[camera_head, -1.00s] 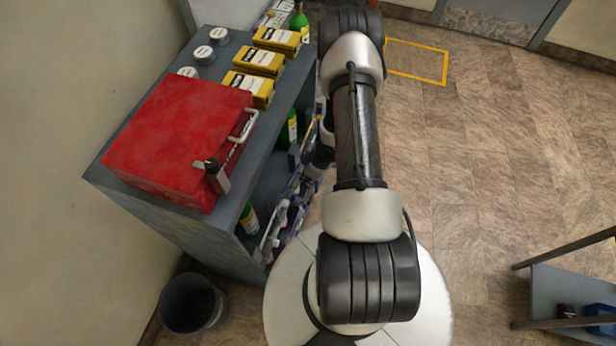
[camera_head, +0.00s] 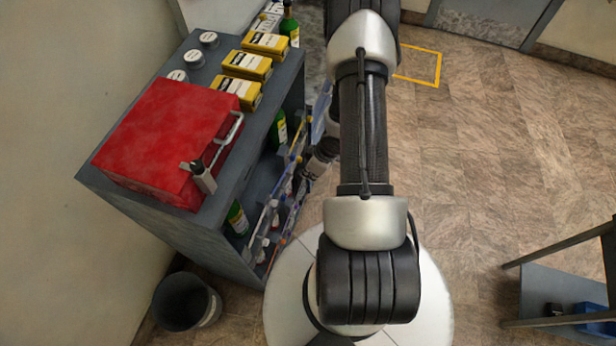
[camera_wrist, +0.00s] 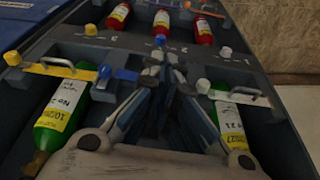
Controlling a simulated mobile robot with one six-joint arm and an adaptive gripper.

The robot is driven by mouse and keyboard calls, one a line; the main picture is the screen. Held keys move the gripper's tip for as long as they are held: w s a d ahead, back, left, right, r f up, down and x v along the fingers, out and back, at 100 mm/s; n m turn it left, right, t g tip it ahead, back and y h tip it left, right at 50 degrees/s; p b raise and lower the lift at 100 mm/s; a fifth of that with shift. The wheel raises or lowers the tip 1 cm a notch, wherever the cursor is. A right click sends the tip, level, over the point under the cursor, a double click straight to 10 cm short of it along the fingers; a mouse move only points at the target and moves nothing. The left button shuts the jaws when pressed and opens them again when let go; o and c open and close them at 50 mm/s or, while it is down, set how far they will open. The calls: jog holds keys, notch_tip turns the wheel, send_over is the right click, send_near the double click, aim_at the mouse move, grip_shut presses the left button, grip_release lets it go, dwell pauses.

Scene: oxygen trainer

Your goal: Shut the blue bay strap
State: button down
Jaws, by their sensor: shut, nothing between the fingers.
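My gripper (camera_wrist: 163,70) is in the middle of the wrist view, its fingers together and empty. Its tips are over the rack (camera_wrist: 215,55), between two bays holding green bottles. A blue knob (camera_wrist: 160,40) is just beyond the tips. I cannot tell whether the fingers touch a strap. In the head view my arm hides the gripper.
Several red bottles (camera_wrist: 161,22) stand in the rack's far row. In the head view a grey cabinet (camera_head: 150,225) carries a red case (camera_head: 165,140) and yellow boxes (camera_head: 247,65). A dark bin (camera_head: 185,303) stands at its foot.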

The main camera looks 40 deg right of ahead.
jog(key=s+d+f+t+y+b, duration=0.15)
jog(key=s+t+b, duration=0.45)
jog(key=b, duration=1)
jog(key=b+x, duration=0.5)
jog(key=x, duration=0.7)
jog(key=shift+w+a+r+g+y, duration=0.2)
jog(key=shift+a+r+g+y, duration=0.1)
jog(key=shift+a+g+y, duration=0.1)
